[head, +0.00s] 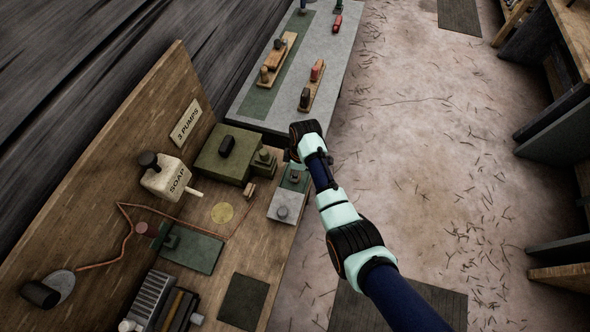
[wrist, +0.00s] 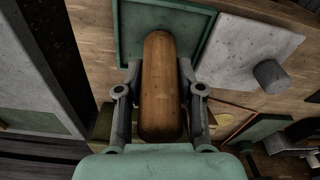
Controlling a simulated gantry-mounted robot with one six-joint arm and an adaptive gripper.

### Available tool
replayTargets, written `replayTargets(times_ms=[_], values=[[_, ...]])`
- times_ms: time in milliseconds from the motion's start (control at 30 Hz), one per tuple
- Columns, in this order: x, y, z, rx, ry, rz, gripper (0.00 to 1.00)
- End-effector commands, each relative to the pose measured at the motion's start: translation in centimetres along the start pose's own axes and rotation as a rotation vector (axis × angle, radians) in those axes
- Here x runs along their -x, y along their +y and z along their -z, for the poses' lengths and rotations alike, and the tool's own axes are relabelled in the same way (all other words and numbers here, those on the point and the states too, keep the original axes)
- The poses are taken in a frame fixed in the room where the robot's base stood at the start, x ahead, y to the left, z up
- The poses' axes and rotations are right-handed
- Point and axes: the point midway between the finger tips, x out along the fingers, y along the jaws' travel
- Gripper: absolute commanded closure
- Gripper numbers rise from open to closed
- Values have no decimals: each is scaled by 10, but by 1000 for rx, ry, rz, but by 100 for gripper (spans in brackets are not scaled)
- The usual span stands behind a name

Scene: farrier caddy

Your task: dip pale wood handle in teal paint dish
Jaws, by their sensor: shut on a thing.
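My gripper (wrist: 159,88) is shut on the wood handle (wrist: 160,85), a smooth rounded piece that looks warm brown here. The handle lies lengthwise between the two grey fingers, and its far end overlaps the teal paint dish (wrist: 205,22) in the wrist view. The dish is a shallow square tray with a raised rim. I cannot tell whether the handle touches the paint or hovers above it. In the head view the dish (head: 299,179) sits near the bench's right edge, partly covered by my arm, and the handle is not clearly visible there.
A pale grey slab with a round knob (head: 284,208) adjoins the dish. A green box (head: 222,153) and a soap dispenser (head: 170,179) stand to the left. A grey table (head: 312,70) with wooden holders lies beyond. Open floor is on the right.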

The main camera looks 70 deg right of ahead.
Motion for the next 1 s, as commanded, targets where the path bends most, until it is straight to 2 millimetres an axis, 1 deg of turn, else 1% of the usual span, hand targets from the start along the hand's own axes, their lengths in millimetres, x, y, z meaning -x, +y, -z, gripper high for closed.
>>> replayTargets(times_ms=[367, 1000], values=[[0, 0, 0, 0, 0, -1, 100], [-6, 0, 0, 0, 1, -1, 100]])
